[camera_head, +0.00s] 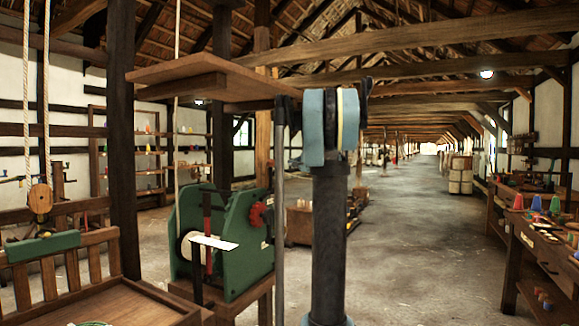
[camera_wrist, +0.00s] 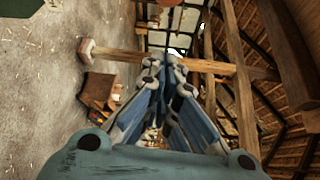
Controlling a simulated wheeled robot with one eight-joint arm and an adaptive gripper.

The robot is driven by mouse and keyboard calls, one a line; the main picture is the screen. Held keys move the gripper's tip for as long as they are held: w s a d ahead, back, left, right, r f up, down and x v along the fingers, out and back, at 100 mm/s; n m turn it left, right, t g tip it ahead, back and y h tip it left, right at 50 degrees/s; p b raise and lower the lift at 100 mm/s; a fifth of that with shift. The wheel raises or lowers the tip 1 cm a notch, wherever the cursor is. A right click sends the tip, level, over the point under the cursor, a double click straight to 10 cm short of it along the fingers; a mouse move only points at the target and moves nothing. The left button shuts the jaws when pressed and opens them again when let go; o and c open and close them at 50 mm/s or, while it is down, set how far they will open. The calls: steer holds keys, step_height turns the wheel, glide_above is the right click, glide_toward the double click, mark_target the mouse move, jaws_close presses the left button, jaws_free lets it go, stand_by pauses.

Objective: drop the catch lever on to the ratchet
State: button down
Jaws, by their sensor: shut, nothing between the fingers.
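A green winch (camera_head: 250,240) stands on a wooden stand left of the centre in the head view. A white drum (camera_head: 187,245) shows between its cheeks. A black lever with a red grip (camera_head: 207,222) stands upright at its front, and a pale strip crosses it. A red toothed part (camera_head: 262,215) sits at its right side. I cannot tell for sure which part is the catch lever or the ratchet. My gripper (camera_wrist: 165,68) is shut and empty in the wrist view, with no winch part visible near its fingertips.
A wooden board (camera_head: 205,75) juts out above the winch, and a dark post (camera_head: 120,150) stands left of it. Ropes and a pulley block (camera_head: 40,198) hang at the far left. A workbench (camera_head: 535,235) lines the right wall. The aisle floor (camera_head: 430,220) is clear.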

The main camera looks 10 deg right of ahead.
steer(key=shift+v, duration=1.15)
steer(key=shift+f, duration=0.2)
